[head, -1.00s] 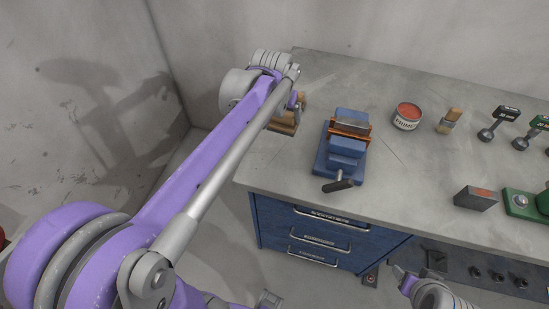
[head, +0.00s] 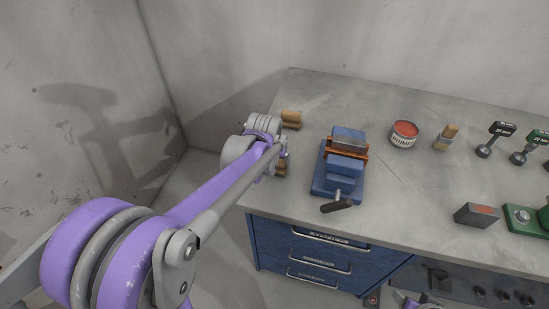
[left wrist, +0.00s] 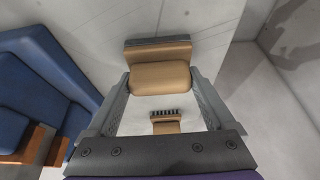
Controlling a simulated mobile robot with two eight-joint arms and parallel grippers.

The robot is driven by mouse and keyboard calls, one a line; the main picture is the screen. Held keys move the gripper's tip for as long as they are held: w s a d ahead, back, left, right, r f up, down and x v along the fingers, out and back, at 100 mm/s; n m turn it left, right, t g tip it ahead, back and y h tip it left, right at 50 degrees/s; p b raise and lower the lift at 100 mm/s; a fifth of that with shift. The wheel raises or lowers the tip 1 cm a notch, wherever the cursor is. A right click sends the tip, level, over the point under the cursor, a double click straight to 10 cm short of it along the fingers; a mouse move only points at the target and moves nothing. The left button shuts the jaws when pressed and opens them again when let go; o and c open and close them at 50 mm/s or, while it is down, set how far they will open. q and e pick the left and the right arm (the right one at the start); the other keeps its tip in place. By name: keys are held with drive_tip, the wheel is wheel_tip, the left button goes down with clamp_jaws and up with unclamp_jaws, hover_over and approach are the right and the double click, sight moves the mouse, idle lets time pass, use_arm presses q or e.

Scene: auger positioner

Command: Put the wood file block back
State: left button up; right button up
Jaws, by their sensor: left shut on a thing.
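My left gripper (head: 284,148) is at the left edge of the bench, shut on a tan wooden block (left wrist: 160,78). In the left wrist view the block lies between the two fingertips; its wider base has a grey strip along it. The block shows only partly in the head view (head: 282,171), beside the fingers. I cannot tell whether it touches the bench. A second, smaller wooden piece (head: 291,119) lies towards the back of the bench; in the left wrist view it shows dark bristle-like teeth (left wrist: 165,116).
A blue vise (head: 324,184) with an orange-brown clamped piece stands right of my left gripper. A red-topped can (head: 404,134), a brush (head: 446,137) and a dark block (head: 477,215) are farther right. The grey bench top (head: 395,190) is clear between them.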

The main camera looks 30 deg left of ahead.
use_arm(q)
drive_tip(key=shift+f, duration=0.15)
drive_tip(key=o, duration=1.3)
drive_tip(key=shift+s+r, duration=0.1)
drive_tip(key=shift+r, duration=0.3)
drive_tip(key=v, duration=1.1)
drive_tip(key=s+d+f+m, duration=0.1)
drive_tip(key=s+d+f, duration=0.2)
drive_tip(key=s, duration=0.2)
drive_tip(key=s+d+f+m, duration=0.1)
drive_tip(key=s+d+f, duration=0.2)
drive_tip(key=s, duration=0.2)
drive_tip(key=s+d+f+t+h, duration=0.1)
drive_tip(key=s+d+f, duration=0.2)
drive_tip(key=s, duration=0.3)
drive_tip(key=shift+d+f+m+p, duration=0.1)
drive_tip(key=shift+d+m+p, duration=0.05)
drive_tip(key=shift+m+p, duration=0.25)
